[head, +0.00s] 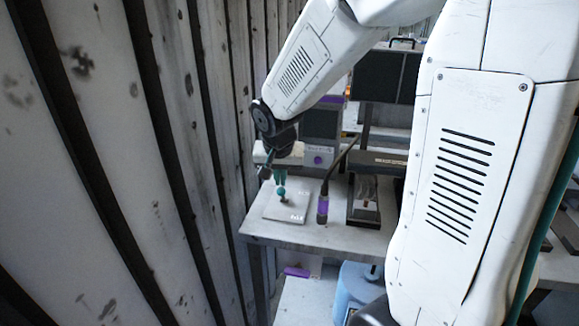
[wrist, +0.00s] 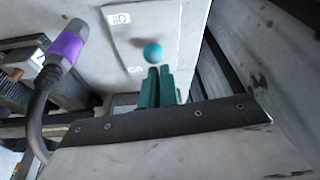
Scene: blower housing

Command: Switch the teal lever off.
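The teal lever ends in a round teal knob (head: 281,191) that stands over a pale plate (head: 288,207) on the workbench. In the wrist view the knob (wrist: 153,53) is just beyond the tips of my gripper (wrist: 158,70). The gripper's teal fingers lie side by side, shut, with nothing visible between them. In the head view my gripper (head: 279,178) points down just above the knob; I cannot tell whether they touch. The lever's stem is mostly hidden under the knob. The plate has a small label at each end, too blurred to read surely.
A plank wall (head: 170,130) rises close on the left of the bench (head: 320,238). A purple-collared cable (head: 323,205) stands right of the plate, with a dark device (head: 364,215) beyond it. A dark unit with a purple knob (head: 318,158) stands behind.

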